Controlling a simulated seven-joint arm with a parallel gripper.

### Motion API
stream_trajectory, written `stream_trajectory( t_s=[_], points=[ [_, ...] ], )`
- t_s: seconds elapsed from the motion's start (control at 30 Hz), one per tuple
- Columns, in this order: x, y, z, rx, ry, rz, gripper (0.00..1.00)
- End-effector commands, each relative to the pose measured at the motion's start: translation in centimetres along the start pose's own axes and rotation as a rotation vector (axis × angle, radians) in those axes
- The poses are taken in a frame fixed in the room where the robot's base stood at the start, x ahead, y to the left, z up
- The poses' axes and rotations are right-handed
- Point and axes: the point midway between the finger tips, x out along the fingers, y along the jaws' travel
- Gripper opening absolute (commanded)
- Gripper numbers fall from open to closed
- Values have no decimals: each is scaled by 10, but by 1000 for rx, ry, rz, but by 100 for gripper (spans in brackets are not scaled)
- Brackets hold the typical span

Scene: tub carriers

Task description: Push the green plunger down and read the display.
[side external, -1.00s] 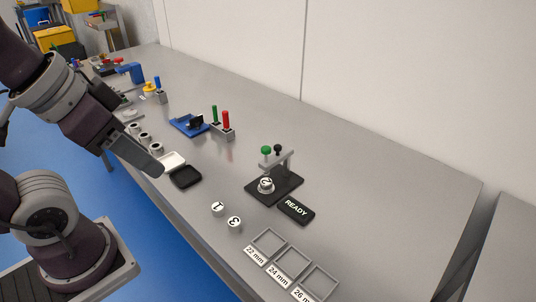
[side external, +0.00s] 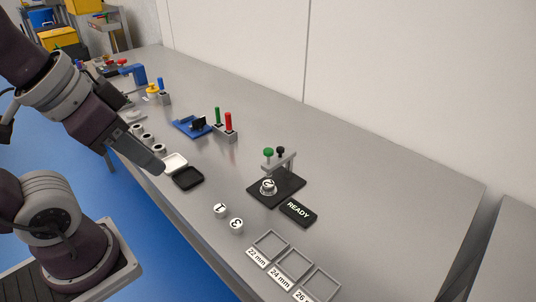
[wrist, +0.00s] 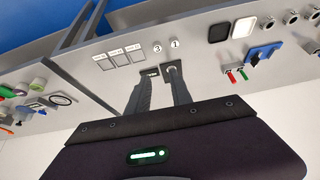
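The green plunger (side external: 268,152) is a green knob on the grey bracket of a gauge with a black base (side external: 289,186). It stands raised. A round tub marked 2 (side external: 268,187) sits on the base beneath the bracket. The black display (side external: 298,212) beside the base reads READY; it also shows, small, in the wrist view (wrist: 151,71). My gripper (side external: 157,166) is well left of the gauge, above the table's near edge. In the wrist view my gripper (wrist: 159,81) has its two fingers apart with nothing between them.
Tubs marked 1 (side external: 220,210) and 3 (side external: 236,225) stand near the table's front edge. Three square trays labelled 22, 24 and 26 mm (side external: 270,243) lie to the right. A red peg (side external: 228,121) stands behind, and a black tray (side external: 188,178) lies left.

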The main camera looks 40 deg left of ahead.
Motion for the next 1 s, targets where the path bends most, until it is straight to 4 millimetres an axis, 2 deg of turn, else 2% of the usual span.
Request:
stream_trajectory(
  t_s=[0.03, 0.1, 0.17, 0.27, 0.4, 0.5, 0.6, 0.73, 0.83, 1.0],
  points=[
    [-2, 0, -8, 30, -11, -1, 14],
    [-6, -2, -30, 125, -44, -1, 0],
    [-9, -3, -58, 253, -85, 4, 0],
    [-4, -6, -111, 515, -169, 34, 0],
    [23, -13, -180, 881, -273, 118, 0],
    [53, -18, -217, 1119, -327, 200, 0],
    [82, -24, -241, 1308, -361, 282, 0],
    [108, -28, -256, 1461, -377, 355, 0],
    [117, -29, -260, 1514, -381, 383, 0],
    [118, -30, -261, 1526, -380, 387, 0]
  ],
)
